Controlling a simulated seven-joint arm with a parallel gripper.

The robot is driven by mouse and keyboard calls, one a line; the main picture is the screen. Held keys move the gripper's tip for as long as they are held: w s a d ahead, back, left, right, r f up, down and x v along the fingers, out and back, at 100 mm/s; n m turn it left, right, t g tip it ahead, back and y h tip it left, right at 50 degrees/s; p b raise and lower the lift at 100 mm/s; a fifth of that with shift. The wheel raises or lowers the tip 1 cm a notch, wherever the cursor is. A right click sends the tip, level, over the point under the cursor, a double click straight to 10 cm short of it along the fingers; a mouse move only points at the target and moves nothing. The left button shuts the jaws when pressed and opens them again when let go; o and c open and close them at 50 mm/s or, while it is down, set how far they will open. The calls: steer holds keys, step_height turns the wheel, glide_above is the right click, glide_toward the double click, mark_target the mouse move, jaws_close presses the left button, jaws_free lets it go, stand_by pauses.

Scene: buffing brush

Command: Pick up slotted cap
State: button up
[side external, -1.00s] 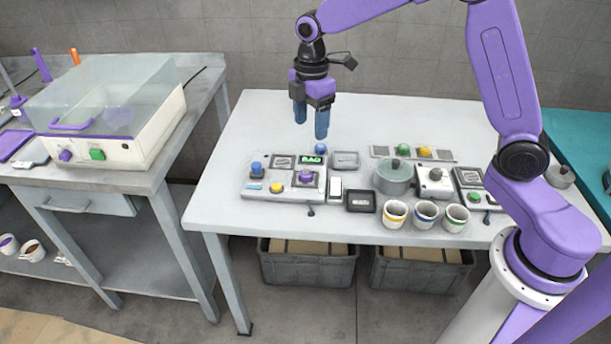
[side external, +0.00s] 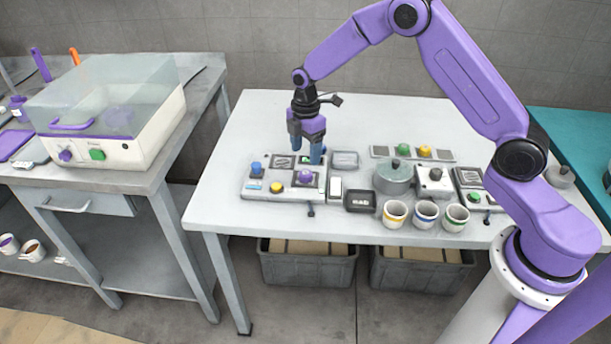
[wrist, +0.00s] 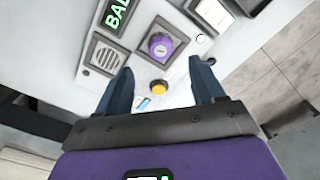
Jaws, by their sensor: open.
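A round purple cap (side external: 305,176) sits on the grey control panel (side external: 251,190) on the table. My gripper (side external: 307,157) is open and empty, pointing down just behind and above the cap in the side view. In the wrist view its fingertips (wrist: 164,70) stand apart, with the cap beyond them near the middle.
A grey lidded pot (side external: 393,178) and several striped cups (side external: 396,214) stand to the right. The table's back left is clear.

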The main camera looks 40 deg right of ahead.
mark_target(305, 173)
steer(key=shift+a+f, duration=0.2)
steer(key=shift+f, duration=3.2)
steer(key=c, duration=1.2)
steer(key=shift+r, duration=0.15)
